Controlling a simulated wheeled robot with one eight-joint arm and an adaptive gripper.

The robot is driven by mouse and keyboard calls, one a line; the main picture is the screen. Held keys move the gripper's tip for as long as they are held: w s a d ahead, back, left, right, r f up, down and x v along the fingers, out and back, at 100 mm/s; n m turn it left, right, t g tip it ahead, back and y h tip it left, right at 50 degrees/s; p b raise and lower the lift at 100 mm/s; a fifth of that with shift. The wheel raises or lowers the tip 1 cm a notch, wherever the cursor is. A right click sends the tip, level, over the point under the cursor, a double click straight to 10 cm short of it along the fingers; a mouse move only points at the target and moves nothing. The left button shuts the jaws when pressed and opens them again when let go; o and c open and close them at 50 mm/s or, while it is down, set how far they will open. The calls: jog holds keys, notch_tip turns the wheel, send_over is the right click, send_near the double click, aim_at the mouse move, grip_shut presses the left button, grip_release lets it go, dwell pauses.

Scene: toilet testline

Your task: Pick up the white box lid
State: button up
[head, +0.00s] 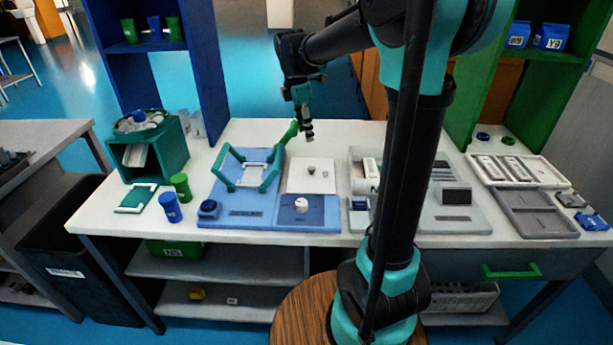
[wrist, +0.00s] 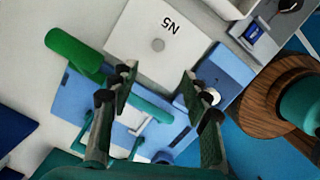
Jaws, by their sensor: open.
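A white square plate that looks like the box lid (head: 322,182) lies flat on the table at the back edge of the blue station, with a small grey knob (head: 311,169) in its middle. In the wrist view the white lid (wrist: 135,38) carries the mark "N5", and its round knob (wrist: 158,44) shows just beyond my fingertips. My gripper (head: 308,134) hangs above the table behind the lid. In the wrist view my gripper (wrist: 158,80) has its two fingers spread apart, with nothing between them.
A blue station with a teal frame (head: 232,170) and a green lever (head: 287,136) stands left of the lid. A dark blue pad with a white knob (head: 301,205) is in front. An open white box (head: 356,184) stands to the right. Blue and green cups (head: 171,207) stand left.

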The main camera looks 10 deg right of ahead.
send_over(312, 168)
jog(key=a, duration=0.1)
notch_tip(312, 168, down, 10)
jog(key=shift+s+r, duration=0.15)
jog(key=f, duration=0.5)
jog(key=shift+w+d, duration=0.25)
jog(key=shift+d, duration=0.1)
grip_shut()
